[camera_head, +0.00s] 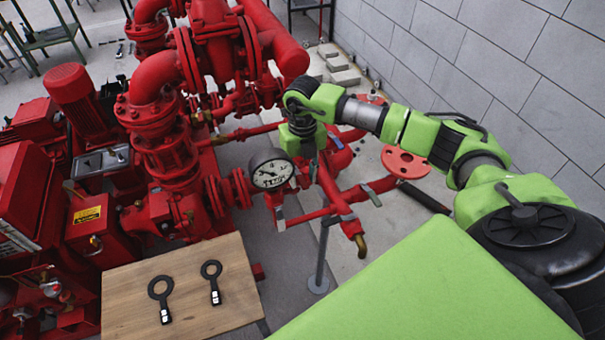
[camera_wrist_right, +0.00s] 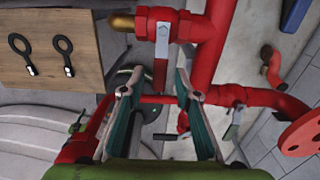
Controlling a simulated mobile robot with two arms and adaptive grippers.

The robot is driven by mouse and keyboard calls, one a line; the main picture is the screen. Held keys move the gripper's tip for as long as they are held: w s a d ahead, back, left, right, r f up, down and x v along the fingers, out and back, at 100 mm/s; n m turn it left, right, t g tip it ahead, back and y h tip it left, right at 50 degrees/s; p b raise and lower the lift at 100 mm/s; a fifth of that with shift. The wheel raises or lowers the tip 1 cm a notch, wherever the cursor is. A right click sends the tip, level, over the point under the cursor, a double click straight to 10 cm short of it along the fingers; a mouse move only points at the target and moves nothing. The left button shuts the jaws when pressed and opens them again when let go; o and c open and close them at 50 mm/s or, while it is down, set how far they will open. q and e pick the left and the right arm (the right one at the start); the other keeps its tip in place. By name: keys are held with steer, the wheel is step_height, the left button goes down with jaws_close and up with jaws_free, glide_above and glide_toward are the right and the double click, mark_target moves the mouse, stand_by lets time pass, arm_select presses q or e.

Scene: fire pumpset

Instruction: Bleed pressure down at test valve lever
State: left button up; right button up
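The valve with a brass-tipped outlet, likely the test valve, is on the red pipe; its grey and red lever (camera_wrist_right: 162,62) shows at top centre in the right wrist view. In the head view the lever (camera_head: 349,217) is near the brass outlet (camera_head: 361,245). My right gripper (camera_wrist_right: 159,78) is open, its two fingers either side of the lever in the picture; I see no contact. In the head view the right gripper (camera_head: 312,170) hangs among the pipes, its fingers partly hidden. My left gripper is not in view.
A pressure gauge (camera_head: 271,172) sits left of the right gripper. Other levers (camera_head: 372,195) and a red flange (camera_head: 405,162) are to its right. A wooden board (camera_head: 125,290) with two black ring-ended tools (camera_head: 160,298) lies lower left. A grey block wall (camera_head: 500,70) bounds the right.

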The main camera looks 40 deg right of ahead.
jaws_close()
steer(key=shift+a+m, duration=0.15)
steer(key=shift+m, duration=0.15)
steer(key=shift+w+a+r+m+b, duration=0.15)
steer(key=shift+w+a+m, duration=0.35)
steer(key=shift+m, duration=0.9)
steer(key=shift+w+a+f+m+b, duration=0.15)
steer(key=shift+w+a+m, duration=0.35)
steer(key=shift+m, duration=0.9)
steer(key=shift+w+a+r+m+b, duration=0.15)
steer(key=shift+w+a+m, duration=0.35)
steer(key=shift+m, duration=0.9)
steer(key=shift+s+a, duration=0.1)
steer(key=shift+a, duration=0.05)
jaws_free()
